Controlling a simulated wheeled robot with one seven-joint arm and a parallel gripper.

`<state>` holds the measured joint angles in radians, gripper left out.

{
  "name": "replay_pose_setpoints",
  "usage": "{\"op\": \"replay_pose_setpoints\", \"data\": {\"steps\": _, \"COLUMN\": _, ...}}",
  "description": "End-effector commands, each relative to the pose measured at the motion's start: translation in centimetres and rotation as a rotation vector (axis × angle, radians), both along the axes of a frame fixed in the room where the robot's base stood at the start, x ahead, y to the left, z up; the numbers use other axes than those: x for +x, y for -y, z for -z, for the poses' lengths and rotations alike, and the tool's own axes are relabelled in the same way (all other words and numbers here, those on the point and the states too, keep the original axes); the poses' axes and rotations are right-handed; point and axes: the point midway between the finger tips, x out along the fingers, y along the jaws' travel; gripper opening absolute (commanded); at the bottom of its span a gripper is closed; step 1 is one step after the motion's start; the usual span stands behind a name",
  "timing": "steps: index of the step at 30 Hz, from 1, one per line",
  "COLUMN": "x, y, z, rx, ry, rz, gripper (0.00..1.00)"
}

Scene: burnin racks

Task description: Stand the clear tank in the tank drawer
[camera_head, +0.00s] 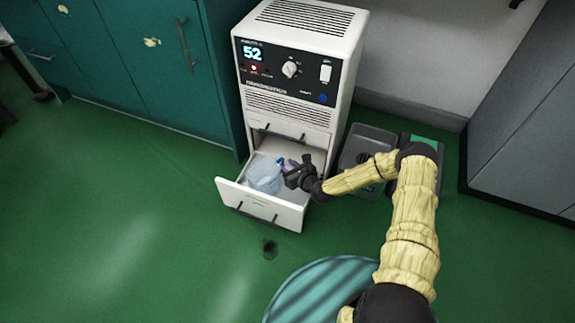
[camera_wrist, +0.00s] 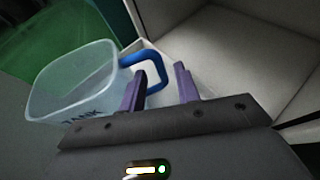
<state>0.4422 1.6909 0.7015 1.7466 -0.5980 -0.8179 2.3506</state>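The clear tank (camera_head: 264,175) is inside the pulled-out tank drawer (camera_head: 275,213), at the bottom of the white machine, and looks upright. In the wrist view the tank (camera_wrist: 72,82) is at the left, with its blue handle (camera_wrist: 158,72) toward my gripper and the word TANK on its side. My gripper (camera_head: 291,168) is at the right side of the tank, over the drawer. In the wrist view its purple fingers (camera_wrist: 160,69) stand apart, with the handle's outer bar in the gap and space beside it. The tank's underside is hidden.
The white machine (camera_head: 288,112) has a display reading 52, a knob and a switch. Teal cabinets (camera_head: 165,70) stand at the left, and a grey tray (camera_head: 368,143) lies on the floor to the right. A dark floor drain (camera_head: 269,247) is before the drawer. Green floor at left is clear.

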Motion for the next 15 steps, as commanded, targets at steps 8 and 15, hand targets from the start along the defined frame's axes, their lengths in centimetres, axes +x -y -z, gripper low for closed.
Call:
{"op": "replay_pose_setpoints", "data": {"steps": 8, "x": -3.7, "y": 2.9, "z": -2.5, "rx": 0.004, "ry": -0.004, "rz": 0.005, "gripper": 0.32}}
{"op": "replay_pose_setpoints", "data": {"steps": 15, "x": -7.0, "y": 5.4, "z": -4.1, "rx": 0.002, "ry": -0.003, "rz": 0.005, "gripper": 0.32}}
